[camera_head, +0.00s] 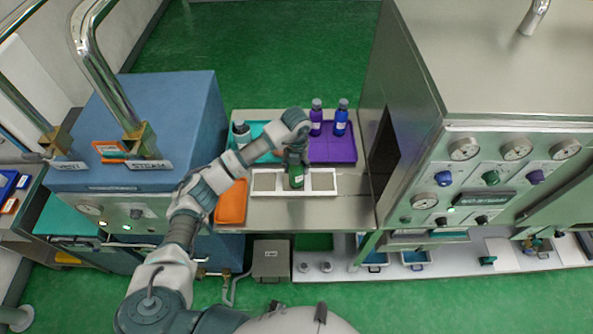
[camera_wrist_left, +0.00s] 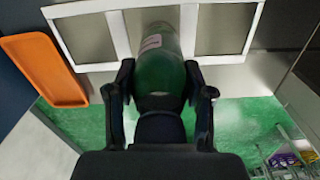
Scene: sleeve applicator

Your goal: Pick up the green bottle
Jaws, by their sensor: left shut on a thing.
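The green bottle (camera_head: 297,178) stands at the middle section of the white-framed holder (camera_head: 322,193) on the steel table. My left gripper (camera_head: 296,160) reaches down over it from above. In the left wrist view the green bottle (camera_wrist_left: 158,58) sits between the two black fingers of the left gripper (camera_wrist_left: 159,78), which are shut on its sides. A pale label shows on the bottle. I cannot tell whether its base touches the holder. My right gripper is not in view.
A purple bottle (camera_head: 316,117) and a blue bottle (camera_head: 341,118) stand at the purple tray (camera_head: 347,153). Another bottle (camera_head: 241,133) stands by the teal tray (camera_head: 268,155). An orange tray (camera_head: 231,203) lies left of the holder. Steel machine (camera_head: 425,135) at right, blue machine (camera_head: 190,105) at left.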

